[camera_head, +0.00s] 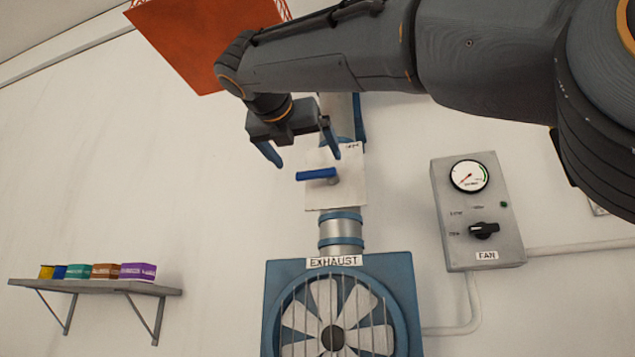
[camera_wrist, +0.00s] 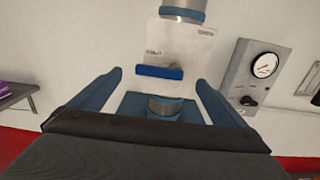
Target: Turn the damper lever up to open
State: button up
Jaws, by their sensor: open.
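The damper lever (camera_head: 316,174) is a blue bar. It points left, nearly level, from a pivot on a pale plate (camera_head: 350,193) on the exhaust duct. In the wrist view the lever (camera_wrist: 160,72) lies level between my fingers, beyond their tips. My gripper (camera_head: 303,158) is open and empty, just above the lever in the head view. One blue finger is at its upper left and the other at its upper right. I see no contact with the lever. The plate has small lettering at its upper right, too small to read surely.
An exhaust fan (camera_head: 333,262) in a blue housing sits below the duct. A grey fan control box (camera_head: 478,213) with gauge and knob is on the right. A shelf (camera_head: 95,287) with several coloured tins is at lower left. An orange panel (camera_head: 190,40) hangs at upper left.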

aim_at(316, 170)
jog(key=shift+p+x, duration=1.15)
jog(key=shift+x, duration=3.05)
jog(key=shift+r, duration=0.1)
jog(key=c, duration=1.5)
jog(key=shift+d, duration=0.1)
